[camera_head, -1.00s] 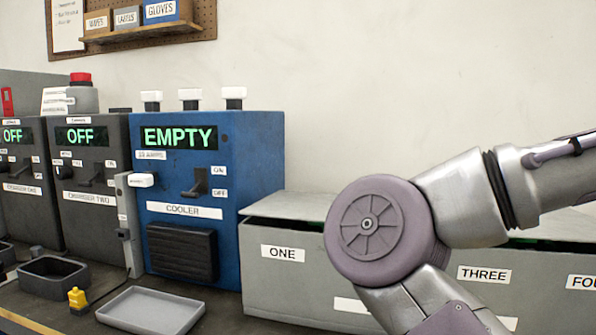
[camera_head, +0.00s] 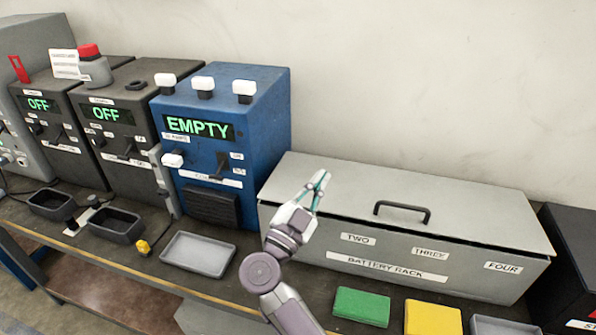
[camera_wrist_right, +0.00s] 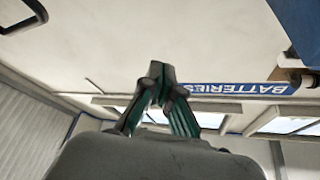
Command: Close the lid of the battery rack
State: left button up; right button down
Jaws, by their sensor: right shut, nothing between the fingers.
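The battery rack (camera_head: 340,247) is a long grey box at the right of the head view. Its flat grey lid (camera_head: 455,200) lies over the top, with a dark handle (camera_head: 402,210) on it. A thin dark line runs under the lid's front edge; I cannot tell whether it is fully seated. My right gripper (camera_head: 321,176) is shut and empty, in front of the lid's left part; contact is unclear. Its fingertips meet in the right wrist view (camera_wrist_right: 160,72), against a pale surface with a dark loop at the upper left. My left gripper is out of view.
The blue cooler (camera_head: 225,140), reading EMPTY, stands left of the rack. A grey tray (camera_head: 198,254), a green pad (camera_head: 361,306) and a yellow pad (camera_head: 432,318) lie along the bench front. A black box (camera_head: 570,265) stands at the right.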

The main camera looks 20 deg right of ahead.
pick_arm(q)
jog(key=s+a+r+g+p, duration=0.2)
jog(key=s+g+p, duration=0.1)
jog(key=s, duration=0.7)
pick_arm(e)
jog(key=s+a+f+n+t+y, duration=0.3)
jog(key=s+a+f+n+y, duration=0.25)
jog(key=a+n, duration=0.3)
pick_arm(q)
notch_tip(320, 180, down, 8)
jog(key=b, duration=0.8)
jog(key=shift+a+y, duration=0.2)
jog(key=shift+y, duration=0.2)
pick_arm(e)
jog(key=w+d+f+n, duration=0.1)
jog(key=w+d+f, duration=0.2)
jog(key=w+d, duration=0.2)
jog(key=shift+w, duration=1.5)
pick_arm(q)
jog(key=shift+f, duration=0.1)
pick_arm(e)
jog(key=shift+n, duration=0.25)
pick_arm(q)
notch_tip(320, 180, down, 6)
jog(key=b, duration=0.6)
pick_arm(e)
notch_tip(320, 180, down, 3)
jog(key=shift+s+t+h, duration=0.15)
jog(key=shift+t+h, duration=0.4)
jog(key=shift+t, duration=0.55)
